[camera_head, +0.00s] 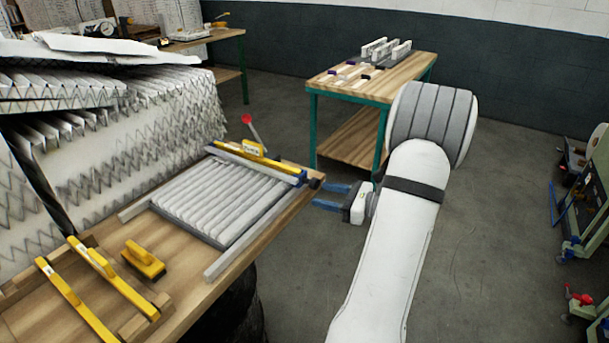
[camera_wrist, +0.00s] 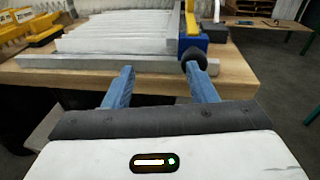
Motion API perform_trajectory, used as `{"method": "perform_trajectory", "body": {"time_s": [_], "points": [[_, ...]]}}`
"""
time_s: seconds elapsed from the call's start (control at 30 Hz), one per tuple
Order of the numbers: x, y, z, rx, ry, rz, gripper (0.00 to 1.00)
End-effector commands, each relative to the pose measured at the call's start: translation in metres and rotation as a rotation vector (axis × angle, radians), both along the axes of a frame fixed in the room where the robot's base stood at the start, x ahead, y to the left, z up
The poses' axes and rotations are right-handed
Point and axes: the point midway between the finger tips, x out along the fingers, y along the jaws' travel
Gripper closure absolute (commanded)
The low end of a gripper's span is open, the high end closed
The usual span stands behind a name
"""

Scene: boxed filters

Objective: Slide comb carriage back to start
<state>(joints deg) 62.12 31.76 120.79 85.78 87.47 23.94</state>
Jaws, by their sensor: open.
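The comb carriage (camera_head: 270,164) is a blue and yellow bar with a yellow labelled block on top. It lies across the far end of a white pleated filter (camera_head: 215,200) on the wooden bench. A dark round knob (camera_head: 314,183) is at its right end; the knob (camera_wrist: 195,58) and the carriage (camera_wrist: 191,25) also show in the wrist view. My gripper (camera_head: 327,196) is open and empty beside the bench's right edge, by the knob. In the wrist view my gripper (camera_wrist: 158,75) has its right blue finger close to the knob; I cannot tell whether they touch.
Light rails (camera_head: 240,245) flank the filter. A yellow-handled block (camera_head: 143,260) and yellow bars (camera_head: 100,275) lie on the bench's near left. Stacked pleated filters (camera_head: 120,140) crowd the left. A green-legged table (camera_head: 400,85) stands behind.

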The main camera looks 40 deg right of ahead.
Motion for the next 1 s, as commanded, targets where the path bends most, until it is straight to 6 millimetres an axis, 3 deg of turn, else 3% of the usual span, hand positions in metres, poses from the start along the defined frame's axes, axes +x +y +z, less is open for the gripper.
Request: {"method": "perform_trajectory", "body": {"time_s": [0.03, 0.1, 0.2, 0.7, 1.0], "points": [[-0.005, -0.018, -0.004, 0.036, -0.012, -0.053, 0.48], [-0.008, -0.033, -0.006, 0.069, -0.028, -0.100, 0.48], [-0.007, -0.041, -0.007, 0.089, -0.038, -0.130, 0.48], [0.055, -0.015, -0.007, 0.088, -0.038, -0.134, 0.48], [0.060, -0.014, -0.007, 0.087, -0.038, -0.137, 0.48]]}}
